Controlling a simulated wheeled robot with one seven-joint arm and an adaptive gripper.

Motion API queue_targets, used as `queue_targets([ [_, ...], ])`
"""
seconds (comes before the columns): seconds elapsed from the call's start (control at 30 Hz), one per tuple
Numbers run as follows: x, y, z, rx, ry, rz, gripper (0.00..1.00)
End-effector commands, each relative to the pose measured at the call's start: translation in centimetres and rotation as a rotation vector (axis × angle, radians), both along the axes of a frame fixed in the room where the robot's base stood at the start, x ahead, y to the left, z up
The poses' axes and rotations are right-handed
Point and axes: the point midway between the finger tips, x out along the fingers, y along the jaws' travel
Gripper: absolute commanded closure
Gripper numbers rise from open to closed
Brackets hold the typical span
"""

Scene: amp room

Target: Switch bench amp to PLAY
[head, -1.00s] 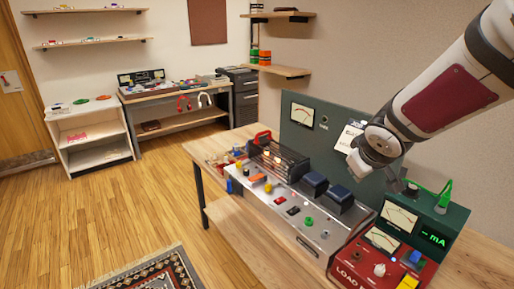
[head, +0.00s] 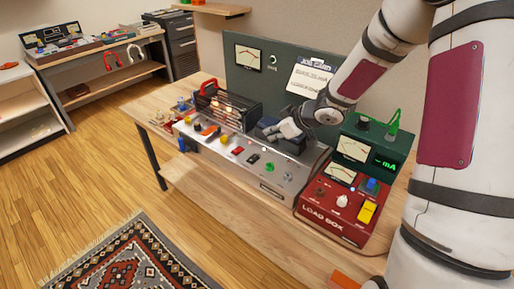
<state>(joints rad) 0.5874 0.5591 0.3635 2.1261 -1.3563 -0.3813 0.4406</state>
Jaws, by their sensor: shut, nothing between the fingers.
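The bench amp (head: 225,165) is a silver chassis on the wooden bench, with a black tube cage (head: 228,108) at its back left. Its sloping front carries yellow knobs, an orange part (head: 208,129), a red rocker switch (head: 237,151), a dark switch (head: 252,157) and a green knob (head: 270,167). Labels are too small to read, so I cannot tell which control is marked PLAY. My gripper (head: 276,131) is shut and empty, over the right part of the amp by the dark transformer blocks, partly covering them. I cannot tell whether it touches them.
The red load box (head: 325,213) and a green mA meter unit (head: 372,150) stand right of the amp. A dark green panel (head: 251,77) with a meter and a paper sheet (head: 309,77) rises behind. Bare bench top shows at the left end; a patterned rug (head: 125,262) lies on the floor.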

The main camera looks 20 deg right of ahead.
Motion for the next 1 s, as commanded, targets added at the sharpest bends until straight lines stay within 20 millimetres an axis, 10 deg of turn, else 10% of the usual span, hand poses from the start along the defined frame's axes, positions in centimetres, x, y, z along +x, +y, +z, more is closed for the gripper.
queue_targets([
  [0.37, 1.2, 0.6, -1.4, -0.001, 0.0, -0.001, 1.0],
  [1.0, 6.5, 3.2, -9.9, -0.002, 0.002, -0.001, 1.0],
])
